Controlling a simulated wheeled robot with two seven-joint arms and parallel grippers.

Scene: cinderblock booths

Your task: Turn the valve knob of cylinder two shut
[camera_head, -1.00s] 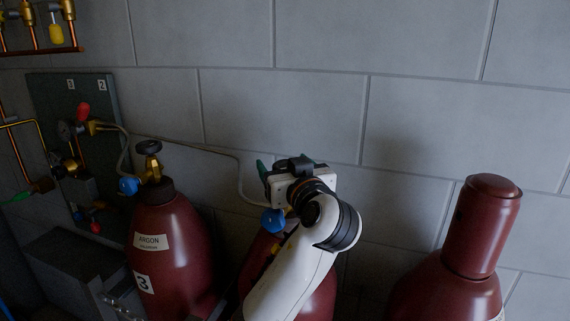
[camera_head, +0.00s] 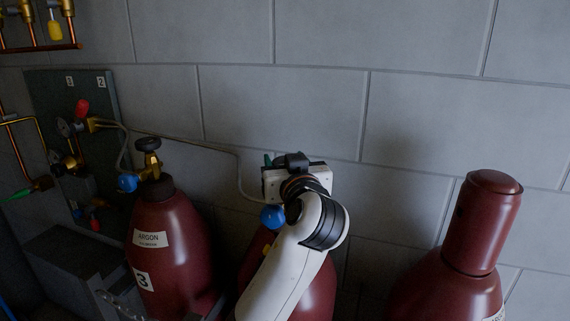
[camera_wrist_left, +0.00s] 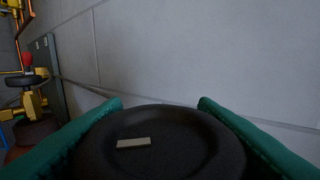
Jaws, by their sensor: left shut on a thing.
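The valve knob (camera_wrist_left: 160,145) is a round black handwheel with a pale bar mark on top. It fills the lower middle of the left wrist view. My left gripper (camera_wrist_left: 160,108) has green fingers on both sides of the knob and is shut on it. In the head view, the white wrist and arm cover the knob and most of the middle maroon cylinder (camera_head: 318,293). A blue fitting (camera_head: 272,217) shows beside the wrist. The number on this cylinder is hidden. My right gripper is not in view.
A maroon argon cylinder marked 3 (camera_head: 180,260) stands to the left with a black knob (camera_head: 148,144). A capped maroon cylinder (camera_head: 480,230) stands to the right. A grey panel (camera_head: 100,120) with a red handle (camera_head: 82,107) is on the block wall (camera_head: 430,120).

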